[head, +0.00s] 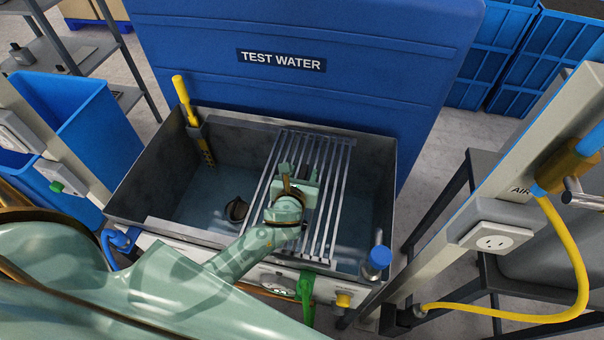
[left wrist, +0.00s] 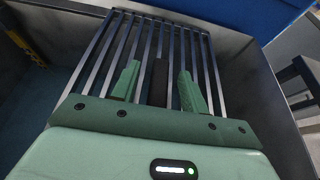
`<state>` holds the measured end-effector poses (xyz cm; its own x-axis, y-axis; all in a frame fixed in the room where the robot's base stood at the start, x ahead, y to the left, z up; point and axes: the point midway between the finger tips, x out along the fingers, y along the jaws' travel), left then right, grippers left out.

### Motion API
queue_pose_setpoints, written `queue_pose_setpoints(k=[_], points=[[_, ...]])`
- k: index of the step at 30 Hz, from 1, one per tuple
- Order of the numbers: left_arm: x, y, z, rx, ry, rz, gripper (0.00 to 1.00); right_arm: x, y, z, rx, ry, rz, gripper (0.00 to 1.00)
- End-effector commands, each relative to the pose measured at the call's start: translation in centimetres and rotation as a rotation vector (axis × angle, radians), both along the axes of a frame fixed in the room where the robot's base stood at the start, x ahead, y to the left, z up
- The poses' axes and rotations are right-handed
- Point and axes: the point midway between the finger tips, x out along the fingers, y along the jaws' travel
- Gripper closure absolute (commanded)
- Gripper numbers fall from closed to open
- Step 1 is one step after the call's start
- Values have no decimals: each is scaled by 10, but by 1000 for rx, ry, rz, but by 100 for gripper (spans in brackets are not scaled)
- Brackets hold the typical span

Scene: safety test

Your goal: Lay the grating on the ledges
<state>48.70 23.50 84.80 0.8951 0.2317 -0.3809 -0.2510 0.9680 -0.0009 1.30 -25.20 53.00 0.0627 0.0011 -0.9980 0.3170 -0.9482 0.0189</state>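The grating (head: 335,190), a panel of parallel grey metal bars, lies across the open sink from its back side to its front side. Its near end is by the front ledge (head: 190,232); its far end is by the back ledge (head: 245,122). I cannot tell exactly how both ends bear on the ledges. My left gripper (head: 292,172) is over the grating's middle and hides part of it. In the left wrist view its two green fingers (left wrist: 158,88) are apart, one on each side of a dark middle bar, with gaps showing. The grating (left wrist: 203,60) extends ahead. My right gripper is out of view.
The grey sink (head: 130,185) holds water and a dark round fitting (head: 236,209). A yellow-handled tool (head: 184,97) stands at its back left corner, a blue-capped fitting (head: 379,257) at front right. A blue tank (head: 300,90) stands behind; a yellow hose (head: 575,260) hangs at right.

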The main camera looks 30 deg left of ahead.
Motion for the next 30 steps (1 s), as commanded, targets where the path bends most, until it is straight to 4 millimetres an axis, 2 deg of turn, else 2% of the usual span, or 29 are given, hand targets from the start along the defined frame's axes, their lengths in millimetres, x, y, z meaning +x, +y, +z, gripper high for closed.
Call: queue_pose_setpoints(k=[5, 8, 21, 24, 30], points=[[-4, -1, 0, 0, 4, 0, 56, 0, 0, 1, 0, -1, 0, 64], [-15, -3, 5, 1, 4, -1, 56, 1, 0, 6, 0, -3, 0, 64], [-114, -29, 49, -1, 3, -1, 56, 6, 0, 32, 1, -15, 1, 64], [-130, -34, 55, -1, 3, 0, 56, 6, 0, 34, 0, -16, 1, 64], [-145, -38, 62, -1, 1, 0, 56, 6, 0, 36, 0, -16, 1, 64]])
